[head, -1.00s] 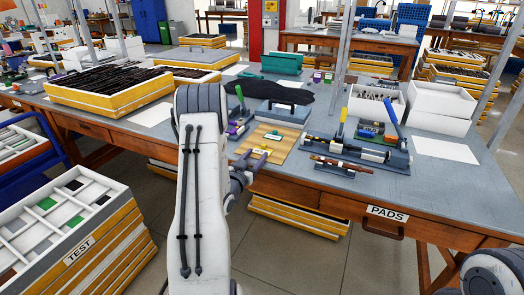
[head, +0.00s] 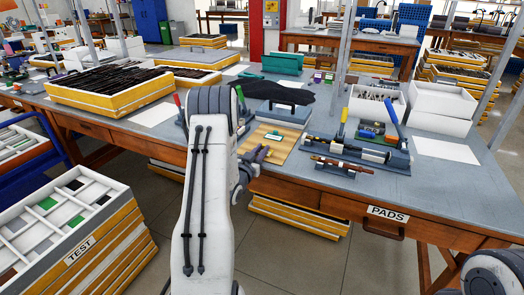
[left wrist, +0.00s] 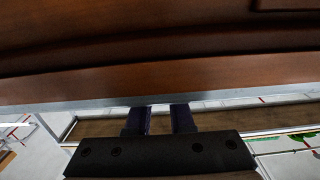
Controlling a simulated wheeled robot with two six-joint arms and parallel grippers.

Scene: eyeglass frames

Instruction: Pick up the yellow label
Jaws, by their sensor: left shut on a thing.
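My left gripper (head: 262,154) is at the front part of the wooden board (head: 286,147) on the workbench, with its fingers low over it. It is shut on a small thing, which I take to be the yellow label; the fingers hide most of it. In the left wrist view the two dark fingers (left wrist: 160,120) stand a little apart, and the label cannot be made out between them. A green label (head: 273,136) lies on the board just behind the gripper. My right gripper is out of view.
To the right stands a grey fixture (head: 385,157) with blue and yellow handles. A brown-red rod part (head: 342,163) lies in front of it. White bins (head: 438,108) stand at the right.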

